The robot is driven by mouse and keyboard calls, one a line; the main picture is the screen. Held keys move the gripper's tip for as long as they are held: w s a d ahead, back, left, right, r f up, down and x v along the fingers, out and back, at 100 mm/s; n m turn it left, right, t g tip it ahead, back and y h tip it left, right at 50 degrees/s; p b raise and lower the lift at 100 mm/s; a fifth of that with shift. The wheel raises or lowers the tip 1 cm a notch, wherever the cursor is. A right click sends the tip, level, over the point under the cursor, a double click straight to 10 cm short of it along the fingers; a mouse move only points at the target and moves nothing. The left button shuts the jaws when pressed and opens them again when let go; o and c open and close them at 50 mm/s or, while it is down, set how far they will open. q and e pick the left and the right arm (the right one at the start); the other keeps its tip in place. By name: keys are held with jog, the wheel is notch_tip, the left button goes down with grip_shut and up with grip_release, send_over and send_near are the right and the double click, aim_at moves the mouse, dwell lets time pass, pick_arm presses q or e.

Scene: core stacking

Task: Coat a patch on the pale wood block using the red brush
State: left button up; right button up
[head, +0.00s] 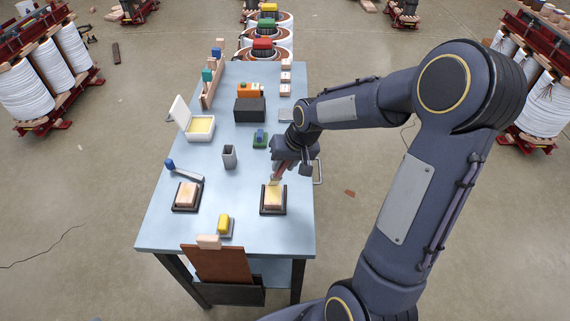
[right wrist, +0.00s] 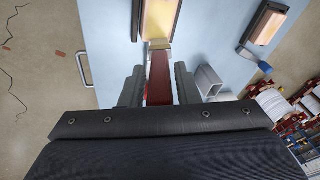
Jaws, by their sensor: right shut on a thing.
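A pale wood block (head: 273,196) sits in a dark tray (head: 273,212) at the right front of the table. Its top looks yellowish in the right wrist view (right wrist: 158,18). My right gripper (head: 287,165) is shut on the red brush (right wrist: 159,80), just behind the block in the head view. The brush's pale bristles (right wrist: 160,44) are at the block's edge; I cannot tell whether they touch it. A second, pinker wood block (head: 187,194) sits in another dark tray at the left, also in the right wrist view (right wrist: 264,27). My left gripper is out of view.
On the blue table (head: 160,233) are an open white box with yellow inside (head: 200,125), a grey holder (head: 229,157), a blue-knobbed tool (head: 185,171) and a yellow piece (head: 224,224). A green-based piece (head: 260,141) stands near my right wrist. Bare table lies between the two trays.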

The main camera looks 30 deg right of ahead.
jog(key=shift+w+d+r+p, duration=0.15)
jog(key=shift+w+r+p, duration=0.15)
jog(key=shift+r, duration=0.3)
jog(key=shift+w+d+r+p, duration=0.15)
jog(key=shift+r+p, duration=0.25)
jog(key=shift+r, duration=0.15)
jog(key=shift+s+a+r+p, duration=0.1)
jog(key=shift+s+r+p, duration=0.15)
jog(key=shift+r, duration=0.2)
jog(key=shift+s+a+r+p, duration=0.1)
jog(key=shift+r+p, duration=0.25)
jog(key=shift+r, duration=0.1)
jog(key=shift+w+d+r+p, duration=0.1)
jog(key=shift+w+r+p, duration=0.05)
jog(key=shift+r+p, duration=1.45)
jog(key=shift+r, duration=0.4)
jog(key=shift+f, duration=0.1)
